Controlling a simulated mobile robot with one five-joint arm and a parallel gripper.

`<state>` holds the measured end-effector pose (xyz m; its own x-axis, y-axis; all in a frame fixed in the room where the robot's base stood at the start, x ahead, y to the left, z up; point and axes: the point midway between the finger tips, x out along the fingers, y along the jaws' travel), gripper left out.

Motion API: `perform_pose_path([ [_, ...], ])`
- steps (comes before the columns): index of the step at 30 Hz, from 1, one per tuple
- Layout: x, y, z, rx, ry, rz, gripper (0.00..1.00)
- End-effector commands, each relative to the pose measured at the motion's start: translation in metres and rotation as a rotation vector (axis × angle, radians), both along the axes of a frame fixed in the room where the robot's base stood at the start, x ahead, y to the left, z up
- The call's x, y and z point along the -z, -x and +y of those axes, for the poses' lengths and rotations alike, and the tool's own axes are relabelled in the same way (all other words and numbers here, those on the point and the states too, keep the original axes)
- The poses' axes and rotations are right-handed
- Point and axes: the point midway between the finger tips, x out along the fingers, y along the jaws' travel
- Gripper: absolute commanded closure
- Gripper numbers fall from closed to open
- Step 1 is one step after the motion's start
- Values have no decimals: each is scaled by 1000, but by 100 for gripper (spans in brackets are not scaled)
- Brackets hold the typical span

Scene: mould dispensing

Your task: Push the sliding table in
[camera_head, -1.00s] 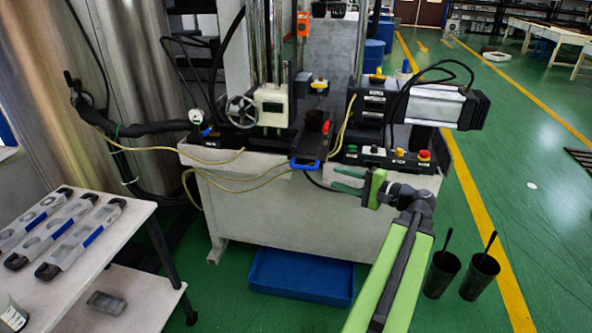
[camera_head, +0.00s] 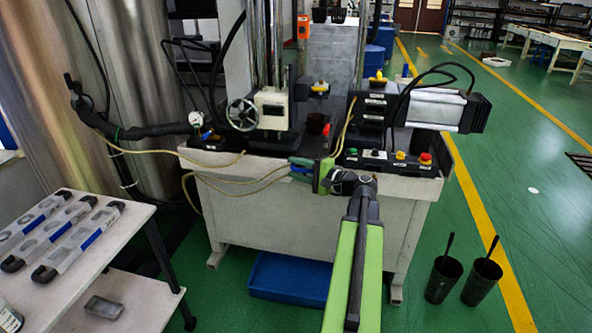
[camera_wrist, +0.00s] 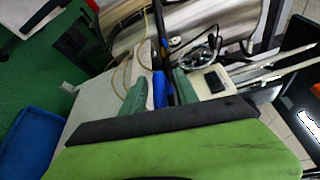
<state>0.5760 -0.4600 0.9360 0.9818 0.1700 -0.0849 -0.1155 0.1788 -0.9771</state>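The sliding table is a dark plate at the front of the machine, under a dark cup (camera_head: 315,124). My gripper hides most of it in the head view. Its blue handle (camera_wrist: 159,90) shows in the wrist view between my two green fingers. Only a bit of the handle's blue shows in the head view. My gripper (camera_head: 300,165) is at the machine's front edge, with one finger on each side of the handle. The fingers stand apart; whether they touch the handle is hard to tell.
The machine bench (camera_head: 300,215) is right in front of me, with a handwheel (camera_head: 242,115) and control buttons (camera_head: 400,156). A blue bin (camera_head: 290,278) lies beneath it. A white table (camera_head: 120,235) with moulds stands left. Two black cups (camera_head: 443,280) stand on the floor at right.

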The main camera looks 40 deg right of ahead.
Motion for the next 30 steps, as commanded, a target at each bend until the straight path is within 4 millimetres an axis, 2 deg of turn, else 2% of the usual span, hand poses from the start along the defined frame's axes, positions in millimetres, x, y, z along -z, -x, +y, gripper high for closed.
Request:
perform_pose_path([
  [3, 0, 0, 0, 0, 0, 0, 64],
  [9, 0, 1, 0, 0, 0, 0, 90],
  [12, 0, 1, 0, 0, 0, 2, 100],
  [30, 2, 2, -1, 0, 1, 5, 100],
])
